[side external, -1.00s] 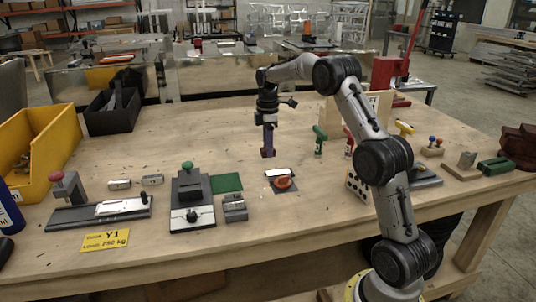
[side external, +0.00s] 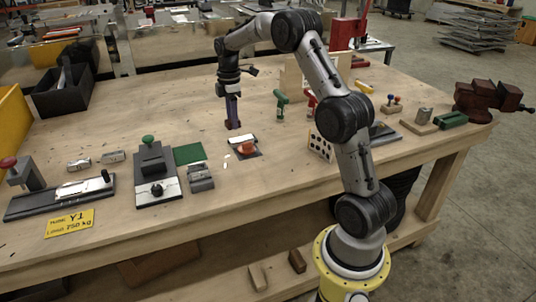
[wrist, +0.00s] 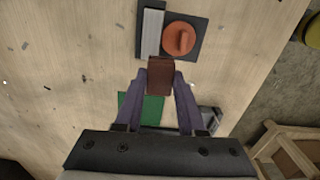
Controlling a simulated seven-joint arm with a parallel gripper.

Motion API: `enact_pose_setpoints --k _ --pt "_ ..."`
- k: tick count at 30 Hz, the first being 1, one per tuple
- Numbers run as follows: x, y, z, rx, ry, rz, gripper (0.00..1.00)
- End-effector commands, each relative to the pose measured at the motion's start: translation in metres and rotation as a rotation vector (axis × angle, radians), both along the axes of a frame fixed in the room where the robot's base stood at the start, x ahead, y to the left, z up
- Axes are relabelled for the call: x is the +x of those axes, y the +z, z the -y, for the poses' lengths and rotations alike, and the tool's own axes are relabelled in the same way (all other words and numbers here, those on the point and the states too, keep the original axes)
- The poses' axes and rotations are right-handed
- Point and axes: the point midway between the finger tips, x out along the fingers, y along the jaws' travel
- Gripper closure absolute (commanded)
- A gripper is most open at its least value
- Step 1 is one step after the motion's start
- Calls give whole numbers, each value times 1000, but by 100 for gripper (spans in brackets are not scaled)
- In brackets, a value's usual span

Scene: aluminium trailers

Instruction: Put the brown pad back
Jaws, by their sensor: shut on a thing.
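The brown pad (wrist: 160,76) is a small reddish-brown block between the tips of my purple fingers in the wrist view. My gripper (wrist: 160,84) is shut on it. In the side external view my gripper (side external: 233,124) points straight down over the table, behind the dark plate with the orange knob. The pad is hard to make out there, and I cannot tell whether it touches the table top.
The dark plate with an orange knob (side external: 246,148) and a pale bar is close by. A green mat (side external: 188,153) and a clamp fixture (side external: 155,175) lie to the left. A holed block (side external: 319,146) stands to the right. Bare wood surrounds my gripper.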

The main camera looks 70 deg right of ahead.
Motion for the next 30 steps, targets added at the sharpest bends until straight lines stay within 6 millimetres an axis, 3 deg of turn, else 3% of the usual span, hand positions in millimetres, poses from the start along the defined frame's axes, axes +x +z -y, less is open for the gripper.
enact_pose_setpoints --k 11,21,25,30 --pt "-115 20 -44 -3 30 5 100" --pt "-227 35 -97 -4 4 4 100" --pt "-253 38 -111 -4 -18 4 100" --pt "-268 47 -117 -3 -43 4 100"
